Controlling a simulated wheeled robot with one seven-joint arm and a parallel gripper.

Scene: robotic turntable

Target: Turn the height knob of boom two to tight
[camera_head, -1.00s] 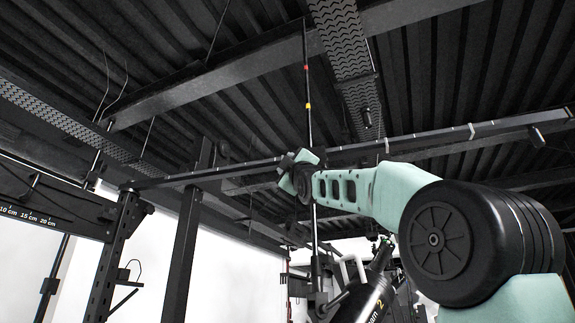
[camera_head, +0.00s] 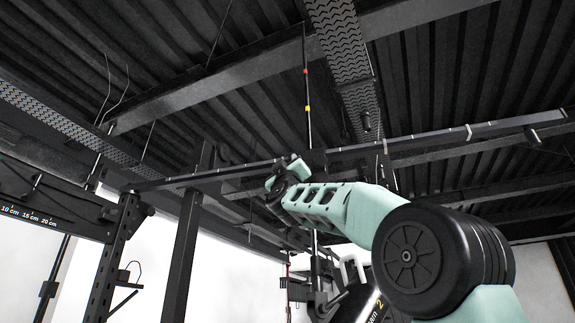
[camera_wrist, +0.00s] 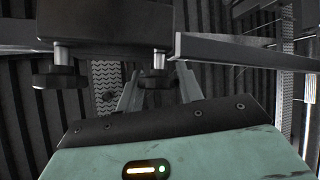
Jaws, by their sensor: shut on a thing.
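In the wrist view, a black block (camera_wrist: 105,25) has two dark round knobs on short metal stems below it. The right knob (camera_wrist: 158,80) lies between the two fingers of my gripper (camera_wrist: 160,74), which is shut on it. The left knob (camera_wrist: 60,77) stands clear of the fingers. In the head view, my gripper (camera_head: 285,178) is up by the long horizontal bar, beside the thin upright pole (camera_head: 308,125) with red and yellow bands. The held knob is hidden there. No tight or loose mark shows.
The long dark horizontal bar (camera_head: 430,138) runs across just behind my gripper. A black frame with centimetre marks (camera_head: 30,214) stands at the left, and a dark post (camera_head: 184,250) nearer the middle. Ceiling beams are overhead.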

